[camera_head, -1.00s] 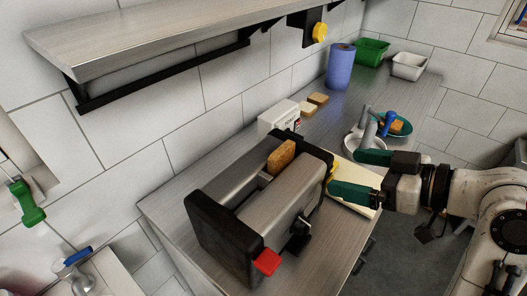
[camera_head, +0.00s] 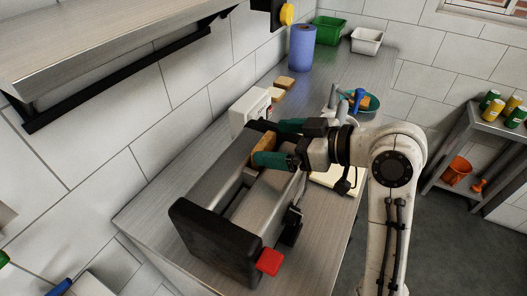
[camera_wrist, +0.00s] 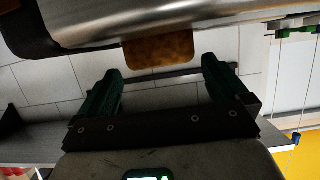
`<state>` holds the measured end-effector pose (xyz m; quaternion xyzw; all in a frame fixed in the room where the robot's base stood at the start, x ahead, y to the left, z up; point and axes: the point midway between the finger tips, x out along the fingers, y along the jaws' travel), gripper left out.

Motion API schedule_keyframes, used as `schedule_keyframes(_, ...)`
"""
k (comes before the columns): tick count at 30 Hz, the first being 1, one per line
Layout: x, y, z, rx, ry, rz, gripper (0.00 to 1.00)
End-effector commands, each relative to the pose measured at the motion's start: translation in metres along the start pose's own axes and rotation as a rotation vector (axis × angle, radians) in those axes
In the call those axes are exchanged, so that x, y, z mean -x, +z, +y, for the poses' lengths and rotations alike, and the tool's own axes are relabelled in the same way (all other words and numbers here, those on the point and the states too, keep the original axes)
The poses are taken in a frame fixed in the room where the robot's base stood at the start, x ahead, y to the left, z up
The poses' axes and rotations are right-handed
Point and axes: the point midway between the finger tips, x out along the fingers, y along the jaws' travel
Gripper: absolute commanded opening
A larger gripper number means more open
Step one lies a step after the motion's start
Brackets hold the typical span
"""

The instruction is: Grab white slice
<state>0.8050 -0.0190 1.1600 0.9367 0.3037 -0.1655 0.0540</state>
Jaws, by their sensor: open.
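A browned bread slice (camera_head: 261,146) sticks up from the steel toaster (camera_head: 268,205). In the wrist view the slice (camera_wrist: 158,50) hangs at the top of the picture, against the toaster's metal side. My gripper (camera_head: 279,143) is open beside the slice, above the toaster's far end. In the wrist view the gripper (camera_wrist: 162,72) has its green fingers apart, with the slice's edge toward the gap, apart from both fingers. No clearly white slice shows in the toaster. A paler bread piece (camera_head: 276,95) lies on the counter beside a browner one (camera_head: 285,82).
A white box (camera_head: 247,112) stands behind the toaster by the wall. A blue roll (camera_head: 301,47), a green bin (camera_head: 329,30) and a white bin (camera_head: 367,40) stand at the far end. A shelf (camera_head: 110,45) overhangs at left. The front counter edge is clear.

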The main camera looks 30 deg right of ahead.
Motion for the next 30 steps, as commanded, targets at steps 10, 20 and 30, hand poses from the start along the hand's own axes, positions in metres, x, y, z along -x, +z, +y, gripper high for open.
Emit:
schedule_keyframes(10,-0.038,0.002,-0.002,-0.001,-0.001,-0.001,1.00)
schedule_keyframes(20,-0.038,0.002,-0.002,-0.001,-0.001,0.000,0.89)
schedule_keyframes(30,-0.038,0.002,-0.002,0.000,-0.001,0.000,0.59)
